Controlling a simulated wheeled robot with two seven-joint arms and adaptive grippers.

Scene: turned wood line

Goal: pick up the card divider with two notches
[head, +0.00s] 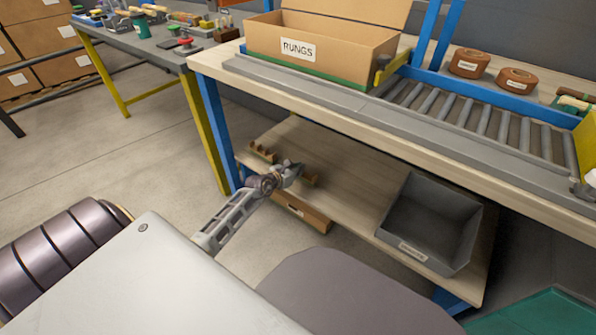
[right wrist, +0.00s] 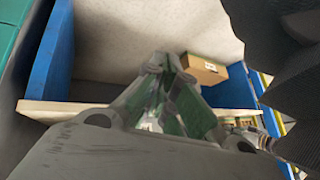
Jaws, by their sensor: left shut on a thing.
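My left gripper (head: 290,172) is at the lower shelf of the workbench, near its left end. It is shut on a small brown piece (head: 311,180), which shows just right of the fingers. The fingers hide most of this piece, so I cannot count its notches. Another brown card divider (head: 262,153) with a notched upper edge stands on the shelf, behind and left of the gripper. My right gripper (right wrist: 165,75) shows in the right wrist view with its fingertips close together. I cannot tell whether they meet.
A brown box (head: 303,212) is at the shelf's front edge, below the gripper. A grey bin (head: 432,222) stands on the shelf's right part. Above are the bench top, a carton labelled RUNGS (head: 320,42) and a roller conveyor (head: 470,108). Bare shelf lies between gripper and bin.

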